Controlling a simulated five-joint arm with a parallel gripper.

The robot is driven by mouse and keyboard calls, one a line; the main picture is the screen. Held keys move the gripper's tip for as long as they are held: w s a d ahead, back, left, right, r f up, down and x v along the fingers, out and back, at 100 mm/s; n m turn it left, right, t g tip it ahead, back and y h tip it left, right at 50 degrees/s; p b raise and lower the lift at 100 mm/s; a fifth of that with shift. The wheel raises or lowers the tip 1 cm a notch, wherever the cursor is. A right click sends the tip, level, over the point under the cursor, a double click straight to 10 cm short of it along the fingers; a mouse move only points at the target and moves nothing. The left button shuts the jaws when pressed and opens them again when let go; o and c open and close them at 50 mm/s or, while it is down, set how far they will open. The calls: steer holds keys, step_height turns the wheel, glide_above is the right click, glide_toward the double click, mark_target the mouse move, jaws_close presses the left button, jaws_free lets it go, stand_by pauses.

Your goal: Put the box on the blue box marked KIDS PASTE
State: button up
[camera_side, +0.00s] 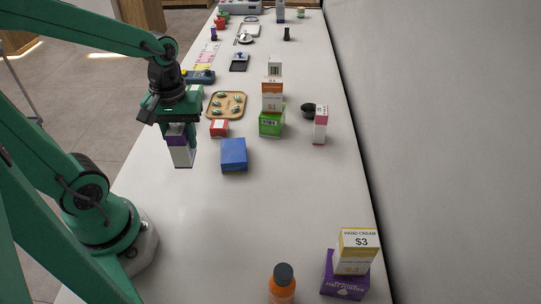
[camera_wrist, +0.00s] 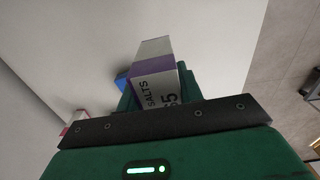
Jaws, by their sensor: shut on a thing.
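My gripper (camera_side: 180,122) is shut on a white and purple box (camera_side: 182,154), which hangs upright below it. In the wrist view this box (camera_wrist: 157,75) shows between the green fingers, with "SALTS" and a 5 on it. The blue box (camera_side: 233,156) lies on the counter to the right of the held box, apart from it in the side view. Its marking cannot be read. A bit of blue (camera_wrist: 122,81) shows behind the fingers in the wrist view. I cannot tell how far the held box is above the counter.
A small red box (camera_side: 219,128) and a wooden tray (camera_side: 241,111) sit behind the blue box. A green box (camera_side: 271,124) bears an orange and white box (camera_side: 272,97). A pink and white box (camera_side: 320,125) stands right.

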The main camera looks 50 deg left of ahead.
steer(key=w+d+r, duration=0.4)
steer(key=w+d, duration=0.5)
steer(key=shift+w+m, duration=0.3)
steer(key=shift+w, duration=0.05)
steer(key=shift+a, duration=0.1)
glide_toward(233, 150)
steer(key=shift+f, duration=1.45)
steer(key=shift+f, duration=0.15)
steer(key=o, duration=1)
step_height(233, 150, up, 12)
steer(key=shift+r, duration=0.2)
